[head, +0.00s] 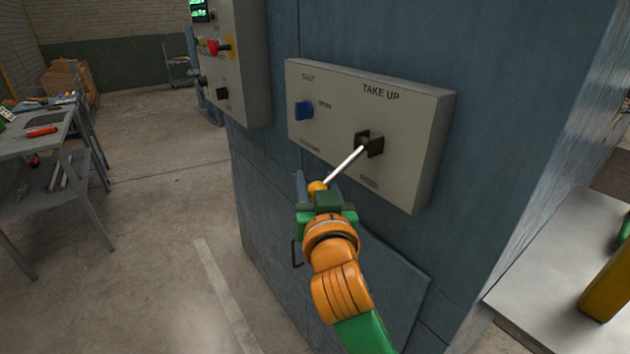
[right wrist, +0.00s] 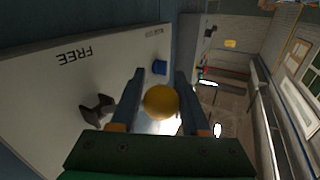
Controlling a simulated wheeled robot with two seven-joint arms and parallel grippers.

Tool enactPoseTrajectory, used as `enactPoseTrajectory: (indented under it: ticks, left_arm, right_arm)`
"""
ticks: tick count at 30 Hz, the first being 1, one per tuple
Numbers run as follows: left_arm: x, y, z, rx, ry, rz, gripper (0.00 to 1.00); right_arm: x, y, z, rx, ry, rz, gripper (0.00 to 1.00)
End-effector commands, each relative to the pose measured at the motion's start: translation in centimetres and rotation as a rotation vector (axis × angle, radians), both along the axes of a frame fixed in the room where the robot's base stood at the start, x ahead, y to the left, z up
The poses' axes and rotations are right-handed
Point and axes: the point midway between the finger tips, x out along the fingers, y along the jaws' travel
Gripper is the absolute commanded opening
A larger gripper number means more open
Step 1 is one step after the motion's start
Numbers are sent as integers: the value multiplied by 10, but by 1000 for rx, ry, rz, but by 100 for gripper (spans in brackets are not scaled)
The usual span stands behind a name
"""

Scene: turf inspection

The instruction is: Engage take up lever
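The take up lever is a thin white rod (head: 345,167) with a yellow-orange ball knob (head: 317,188). It comes out of a dark square mount (head: 369,143) under the words TAKE UP on a beige panel (head: 418,150) and slants down and to the left. My right gripper (head: 317,181) is at the knob, one finger on each side. In the right wrist view the knob (right wrist: 161,101) sits between the two fingers, which stand apart with a slight gap beside it. My left gripper is not in view.
A blue knob (head: 304,111) is on the same panel, left of the lever. Another control box (head: 245,70) with a red button (head: 212,47) is further left. A workbench (head: 40,135) stands far left. A light table surface (head: 570,265) is at right. Floor on the left is open.

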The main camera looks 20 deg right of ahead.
Motion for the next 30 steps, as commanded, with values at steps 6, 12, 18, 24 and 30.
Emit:
enactPoseTrajectory:
  ticks: [6,12,18,24,30]
  left_arm:
    - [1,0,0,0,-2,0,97]
    - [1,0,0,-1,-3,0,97]
    - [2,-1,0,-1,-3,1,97]
    - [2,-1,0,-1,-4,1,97]
    - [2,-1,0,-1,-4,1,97]
  right_arm:
    - [0,0,0,0,-1,2,0]
    - [0,1,1,-1,-2,2,0]
    - [0,1,1,-2,-3,2,0]
    - [0,0,2,-3,-5,2,0]
    - [0,0,2,-3,-6,1,0]
